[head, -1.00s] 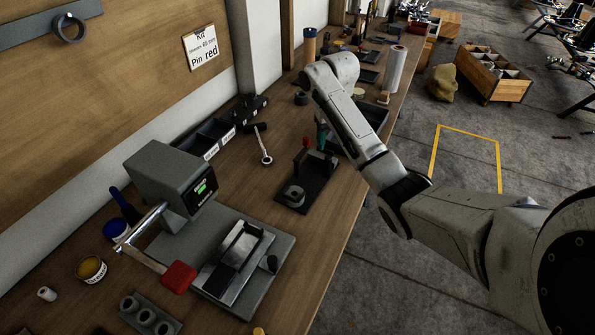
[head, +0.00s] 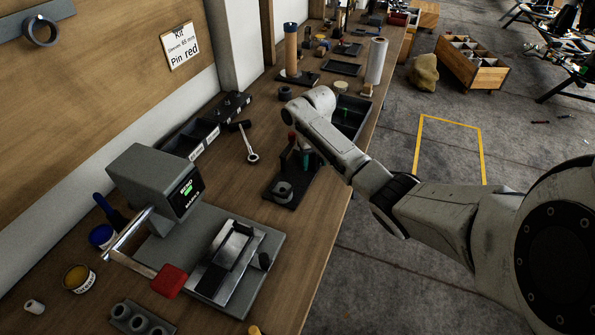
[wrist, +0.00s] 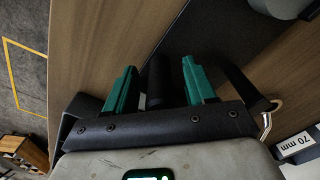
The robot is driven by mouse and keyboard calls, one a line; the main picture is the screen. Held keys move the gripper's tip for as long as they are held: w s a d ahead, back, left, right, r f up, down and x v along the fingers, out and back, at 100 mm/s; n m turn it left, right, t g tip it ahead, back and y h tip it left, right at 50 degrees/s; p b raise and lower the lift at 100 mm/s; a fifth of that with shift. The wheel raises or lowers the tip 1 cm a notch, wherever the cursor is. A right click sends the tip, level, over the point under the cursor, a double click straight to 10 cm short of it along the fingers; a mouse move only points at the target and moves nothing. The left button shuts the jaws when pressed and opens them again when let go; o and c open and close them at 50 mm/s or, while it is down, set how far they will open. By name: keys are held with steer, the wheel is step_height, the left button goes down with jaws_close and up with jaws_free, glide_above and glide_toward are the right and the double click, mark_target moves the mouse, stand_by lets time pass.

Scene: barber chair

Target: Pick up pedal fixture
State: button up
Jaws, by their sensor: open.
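The pedal fixture appears to be the dark flat plate (head: 277,198) on the bench in the head view. It carries a grey ring-shaped part (head: 283,188) near its front end and an upright with a red top near its rear. My gripper (wrist: 160,82) is over the rear part, mostly hidden behind my arm in the head view. In the wrist view its two green fingers are open. A dark upright post (wrist: 158,72) stands between them, with a gap visible on each side. A dark plate also shows above the fingers in the wrist view (wrist: 215,28).
A grey press (head: 155,175) with a red-ended lever stands on the bench front left. A wrench (head: 249,145) and label-fronted bins (head: 195,140) lie left of the fixture. A black tray (head: 352,115) is behind my arm. Open floor lies right of the bench.

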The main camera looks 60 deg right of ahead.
steer(key=shift+c, duration=0.3)
jaws_close()
stand_by(0.5)
